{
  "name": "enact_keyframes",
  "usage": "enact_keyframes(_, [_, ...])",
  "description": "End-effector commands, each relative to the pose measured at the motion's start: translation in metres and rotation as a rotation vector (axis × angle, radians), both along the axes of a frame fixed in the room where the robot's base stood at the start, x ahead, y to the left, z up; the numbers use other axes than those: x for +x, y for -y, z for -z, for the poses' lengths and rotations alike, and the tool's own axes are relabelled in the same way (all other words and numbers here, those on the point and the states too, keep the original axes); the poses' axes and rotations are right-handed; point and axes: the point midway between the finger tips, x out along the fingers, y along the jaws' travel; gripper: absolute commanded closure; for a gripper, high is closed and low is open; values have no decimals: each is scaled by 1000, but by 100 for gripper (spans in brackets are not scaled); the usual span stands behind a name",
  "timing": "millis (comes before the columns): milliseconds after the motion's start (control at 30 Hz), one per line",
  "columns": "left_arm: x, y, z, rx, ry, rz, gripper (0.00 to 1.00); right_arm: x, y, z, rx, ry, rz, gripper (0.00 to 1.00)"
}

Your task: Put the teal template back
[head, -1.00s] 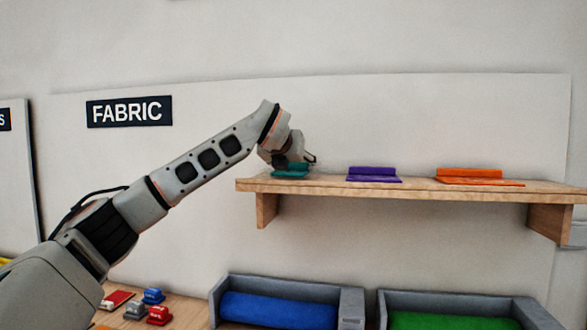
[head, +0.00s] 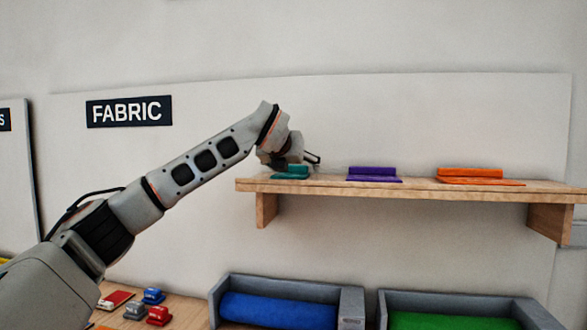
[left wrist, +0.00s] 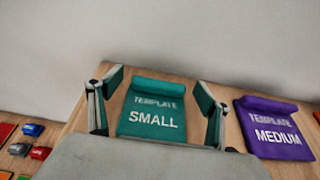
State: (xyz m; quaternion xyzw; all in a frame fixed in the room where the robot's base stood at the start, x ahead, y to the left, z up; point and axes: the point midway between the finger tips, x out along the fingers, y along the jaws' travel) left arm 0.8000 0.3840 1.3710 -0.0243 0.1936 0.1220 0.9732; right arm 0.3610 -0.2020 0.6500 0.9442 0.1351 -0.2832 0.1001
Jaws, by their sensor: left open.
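The teal template (head: 290,174) lies on the left end of the wooden shelf (head: 330,189). In the left wrist view the teal template (left wrist: 153,112) reads "TEMPLATE SMALL" and lies flat, with its raised ridge on the wall side. My left gripper (head: 310,159) is at the template on the shelf. In the left wrist view its fingers (left wrist: 158,105) are open, one on each side of the template. The template lies between them and does not look gripped. My right gripper is in neither view.
A purple template (head: 373,173) marked "MEDIUM" lies right of the teal one, close to my right-hand finger in the wrist view. An orange template (head: 475,176) lies farther right. Below stand grey bins with a blue roll (head: 280,310) and a green roll (head: 440,321).

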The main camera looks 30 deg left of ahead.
Motion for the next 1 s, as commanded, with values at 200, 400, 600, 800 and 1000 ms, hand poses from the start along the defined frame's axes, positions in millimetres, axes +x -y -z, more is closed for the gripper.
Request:
enact_keyframes(200, [-38, 9, -15, 2, 3, 0, 22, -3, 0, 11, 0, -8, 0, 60])
enact_keyframes(400, [-73, 18, -31, 2, 3, 0, 22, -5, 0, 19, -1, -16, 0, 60])
enact_keyframes(600, [-94, 23, -39, 0, 0, -1, 22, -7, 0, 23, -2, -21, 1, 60])
enact_keyframes(800, [-100, 25, -42, 0, -1, -2, 22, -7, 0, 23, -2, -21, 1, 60])
enact_keyframes(1000, [-100, 25, -42, 0, -1, -1, 22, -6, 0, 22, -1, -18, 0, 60])
